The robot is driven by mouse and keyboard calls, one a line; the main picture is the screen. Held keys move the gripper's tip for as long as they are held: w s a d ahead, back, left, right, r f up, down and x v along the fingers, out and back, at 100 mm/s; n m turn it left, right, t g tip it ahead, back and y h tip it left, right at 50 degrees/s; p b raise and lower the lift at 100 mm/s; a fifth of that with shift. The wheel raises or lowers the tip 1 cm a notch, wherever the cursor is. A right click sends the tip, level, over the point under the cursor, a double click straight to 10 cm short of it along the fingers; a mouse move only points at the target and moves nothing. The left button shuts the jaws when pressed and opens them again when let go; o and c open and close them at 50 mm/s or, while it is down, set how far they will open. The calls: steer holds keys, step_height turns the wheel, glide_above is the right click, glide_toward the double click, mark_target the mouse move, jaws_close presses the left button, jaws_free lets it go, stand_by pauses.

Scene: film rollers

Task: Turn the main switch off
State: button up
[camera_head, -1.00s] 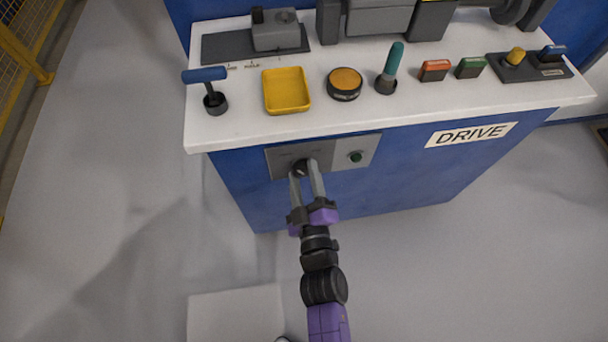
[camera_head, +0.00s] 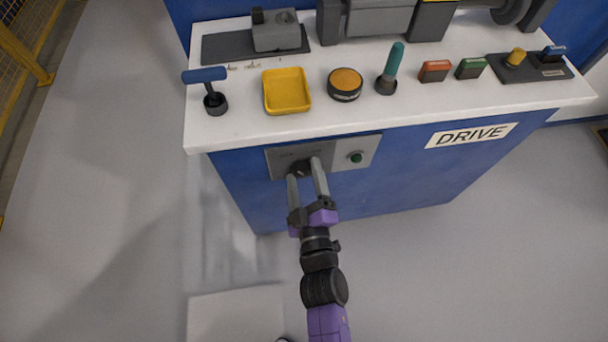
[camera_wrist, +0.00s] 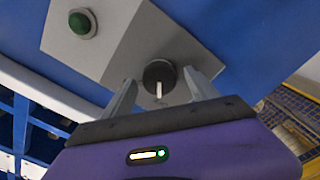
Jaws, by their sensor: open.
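The main switch is a dark round knob (camera_head: 301,168) on a grey panel (camera_head: 338,157) on the blue front of the cabinet. In the wrist view the knob (camera_wrist: 160,77) shows a white pointer line. My gripper (camera_head: 304,168) is open, with one finger on each side of the knob. In the wrist view the fingers (camera_wrist: 160,86) stand apart on both sides of it, with gaps visible there. Whether either finger touches the knob I cannot tell. The small lettering by the knob is too blurred to read.
A green button (camera_head: 355,157) sits on the same panel, right of the knob.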

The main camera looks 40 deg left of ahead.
steer(key=p+v, duration=0.2)
steer(key=v, duration=0.5)
steer(key=shift+s+d, duration=0.25)
steer(key=shift+s, duration=0.05)
stand_by(0.3)
steer(key=s+d+r+m+t+h, duration=0.25)
steer(key=d+r+m, duration=0.3)
steer(key=d, duration=0.45)
steer(key=s+d+r+m+t+h, duration=0.15)
steer(key=d+r+m+h, duration=0.35)
steer(key=d, duration=0.5)
steer(key=s+d+r+m+h, duration=0.25)
steer(key=s+d+m, duration=0.25)
steer(key=s+d, duration=0.25)
steer(key=s+d+r+m+h, duration=0.2)
steer(key=s+d+m+h, duration=0.3)
steer(key=d, duration=0.4)
step_height(320, 180, up, 13)
steer(key=y+p, duration=0.1)
steer(key=p, duration=1.2)
steer(key=shift+s+n+g, duration=0.4)
steer(key=shift+s+n, duration=0.05)
